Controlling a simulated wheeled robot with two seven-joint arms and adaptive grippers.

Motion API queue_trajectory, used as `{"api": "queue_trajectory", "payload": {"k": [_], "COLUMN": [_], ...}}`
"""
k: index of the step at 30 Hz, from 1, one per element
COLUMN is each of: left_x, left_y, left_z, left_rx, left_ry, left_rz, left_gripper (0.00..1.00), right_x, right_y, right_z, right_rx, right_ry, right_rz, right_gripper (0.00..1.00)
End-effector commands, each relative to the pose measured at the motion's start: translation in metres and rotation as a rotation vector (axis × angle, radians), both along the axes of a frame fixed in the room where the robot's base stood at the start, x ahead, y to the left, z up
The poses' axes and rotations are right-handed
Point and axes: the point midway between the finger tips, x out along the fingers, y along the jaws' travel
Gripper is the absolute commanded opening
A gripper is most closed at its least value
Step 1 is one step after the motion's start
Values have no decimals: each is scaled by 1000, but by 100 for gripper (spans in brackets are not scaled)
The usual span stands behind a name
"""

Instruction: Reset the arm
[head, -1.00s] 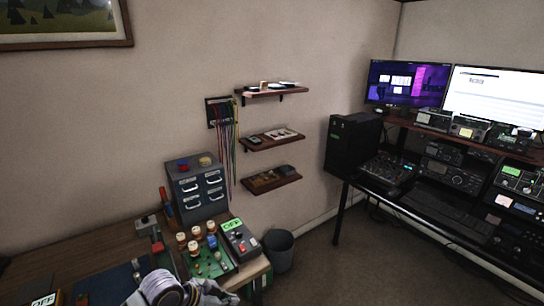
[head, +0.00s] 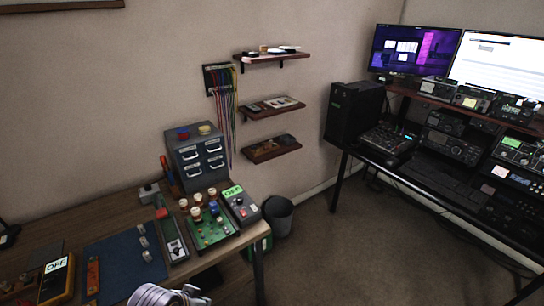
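A green board (head: 212,229) with several upright knobs with pale tops (head: 197,213) lies on the wooden workbench. A silver-grey part of one of my arms (head: 160,296) shows at the bottom edge, in front of the bench and below the blue mat. I cannot tell which arm it is. No gripper fingers are clearly visible, and the rest of the arm is cut off by the frame. The arm part appears apart from the knobs.
Beside the board stand a grey box with an OFF label (head: 242,208), a drawer cabinet (head: 197,161) and a slim switch panel (head: 175,240). A blue mat (head: 115,265) holds small parts. A waste bin (head: 279,215) stands right of the bench. The floor (head: 370,250) between the desks is clear.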

Motion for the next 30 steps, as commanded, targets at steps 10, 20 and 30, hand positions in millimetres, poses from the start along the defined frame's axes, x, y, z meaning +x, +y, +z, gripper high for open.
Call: {"api": "queue_trajectory", "payload": {"k": [10, 20, 30], "left_x": [-26, -30, -22], "left_y": [24, 31, 29], "left_z": [-5, -24, -65], "left_rx": [42, 59, 61], "left_ry": [57, 83, 95], "left_rz": [126, 167, 164], "left_gripper": [0, 0, 0], "right_x": [0, 0, 1], "right_y": [-15, -5, 5], "right_z": [0, 0, 0], "right_rx": [-16, -5, 5], "right_ry": [0, 0, -1], "right_rz": [5, 2, -2], "right_gripper": [40, 40, 40]}}
